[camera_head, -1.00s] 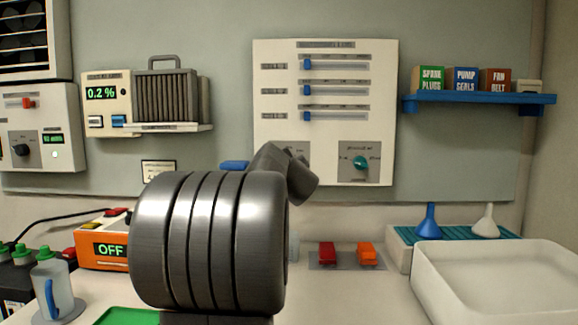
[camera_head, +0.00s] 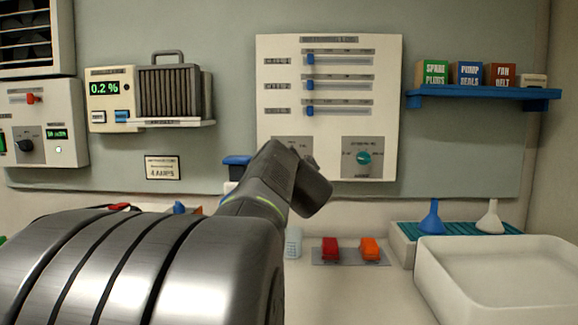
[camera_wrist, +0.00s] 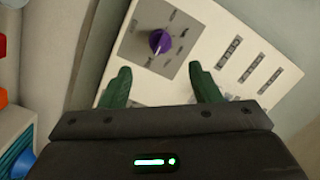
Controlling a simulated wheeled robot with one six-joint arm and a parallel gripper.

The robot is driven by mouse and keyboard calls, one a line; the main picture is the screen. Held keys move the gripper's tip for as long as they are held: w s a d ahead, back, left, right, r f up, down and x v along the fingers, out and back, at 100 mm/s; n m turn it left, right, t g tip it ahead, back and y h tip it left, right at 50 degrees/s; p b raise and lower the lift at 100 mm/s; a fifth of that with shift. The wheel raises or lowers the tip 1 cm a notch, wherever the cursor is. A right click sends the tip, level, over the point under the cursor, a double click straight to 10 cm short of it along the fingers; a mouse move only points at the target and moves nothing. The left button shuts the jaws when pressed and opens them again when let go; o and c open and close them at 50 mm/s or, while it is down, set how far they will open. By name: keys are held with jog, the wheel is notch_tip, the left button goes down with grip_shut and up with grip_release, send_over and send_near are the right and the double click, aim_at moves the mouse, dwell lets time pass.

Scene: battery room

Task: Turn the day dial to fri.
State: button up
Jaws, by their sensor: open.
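The white wall panel (camera_head: 330,130) carries two dials on grey plates under several sliders. A teal dial (camera_head: 363,158) shows on the right plate. The left plate (camera_head: 286,146) is mostly hidden behind my arm. The wrist view shows a purple dial (camera_wrist: 159,41) on a grey plate, its pointer towards the bottom of the picture. Its small labels are too blurred to read, so I cannot tell the day. My gripper (camera_wrist: 160,80) is open and empty. Its two green fingers stand apart, with the purple dial beyond and between them, not gripped. In the head view my fingers are hidden.
A blue shelf (camera_head: 480,96) with several boxes is at right. Below it stand a white tray (camera_head: 440,290), a blue funnel (camera_head: 431,218) and a white funnel (camera_head: 490,217). A red switch (camera_head: 330,246) and an orange switch (camera_head: 370,248) sit below the panel.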

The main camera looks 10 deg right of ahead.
jog(key=s, duration=0.3)
jog(key=shift+s+a, duration=0.2)
jog(key=shift+a, duration=0.1)
jog(key=w+d+p, duration=0.1)
jog(key=w+d, duration=0.1)
jog(key=w, duration=1.1)
jog(key=shift+w+d, duration=0.15)
jog(key=shift+w, duration=0.2)
jog(key=shift+s, duration=0.15)
jog(key=s+a+b, duration=0.1)
jog(key=s+a, duration=0.1)
jog(key=s, duration=1.2)
jog(key=w+d+n+g+h+p, duration=0.1)
jog(key=w+n+p, duration=1.1)
jog(key=w+p, duration=0.1)
jog(key=shift+w+d+r, duration=0.25)
jog(key=shift+w+d, duration=0.15)
jog(key=shift+w, duration=0.25)
